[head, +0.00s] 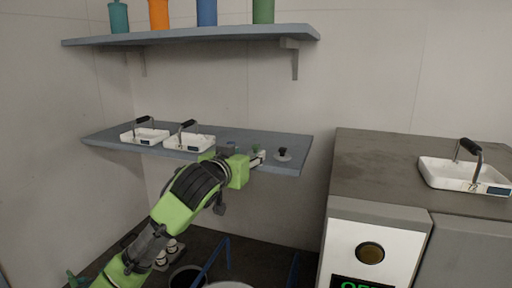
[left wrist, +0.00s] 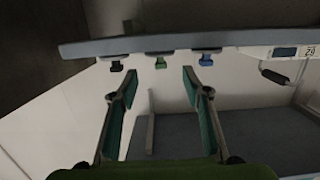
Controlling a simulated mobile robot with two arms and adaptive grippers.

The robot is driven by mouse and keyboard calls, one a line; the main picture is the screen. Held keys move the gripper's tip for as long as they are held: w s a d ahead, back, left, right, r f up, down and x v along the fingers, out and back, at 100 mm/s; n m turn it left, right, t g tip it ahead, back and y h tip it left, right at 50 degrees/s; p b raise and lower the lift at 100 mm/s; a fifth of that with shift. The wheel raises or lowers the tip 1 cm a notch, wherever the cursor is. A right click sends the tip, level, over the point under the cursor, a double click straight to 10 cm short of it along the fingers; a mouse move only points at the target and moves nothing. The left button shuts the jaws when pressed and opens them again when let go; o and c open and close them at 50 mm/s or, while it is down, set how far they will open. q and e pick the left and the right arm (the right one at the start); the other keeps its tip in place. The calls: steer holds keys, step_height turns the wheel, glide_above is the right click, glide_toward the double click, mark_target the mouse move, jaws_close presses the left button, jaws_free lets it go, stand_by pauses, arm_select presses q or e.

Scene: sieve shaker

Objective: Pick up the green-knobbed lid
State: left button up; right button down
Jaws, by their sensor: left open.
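The green-knobbed lid shows its green knob (head: 256,147) on the lower shelf in the head view, its plate mostly hidden behind my gripper. In the left wrist view, which looks upside down, the green knob (left wrist: 160,63) lies between the lines of my two fingers, just beyond their tips. A black-knobbed lid (head: 282,154) sits to its right in the head view, and a blue-knobbed lid (left wrist: 206,60) is on its other side. My left gripper (left wrist: 159,73) is open and empty at the shelf's front edge. My right gripper is not in view.
The lower shelf (head: 295,167) also holds two white handled trays (head: 145,136) (head: 190,142) on its left. An upper shelf (head: 200,36) with several coloured bottles hangs above. A grey cabinet (head: 375,165) at right bears another white tray (head: 450,176).

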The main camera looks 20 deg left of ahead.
mark_target(255, 150)
arm_select(q)
steer(key=shift+w+f, duration=0.15)
steer(key=shift+w, duration=1)
steer(key=shift+w+f+p, duration=0.15)
steer(key=shift+w+p, duration=0.8)
steer(key=shift+p, duration=0.05)
steer(key=w+p, duration=0.2)
steer(key=w, duration=0.1)
steer(key=shift+f, duration=0.15)
steer(key=shift+w+d+f, duration=0.1)
steer(key=shift+w+f, duration=0.05)
steer(key=shift+w, duration=0.15)
steer(key=shift+w+f, duration=0.15)
steer(key=c, duration=0.6)
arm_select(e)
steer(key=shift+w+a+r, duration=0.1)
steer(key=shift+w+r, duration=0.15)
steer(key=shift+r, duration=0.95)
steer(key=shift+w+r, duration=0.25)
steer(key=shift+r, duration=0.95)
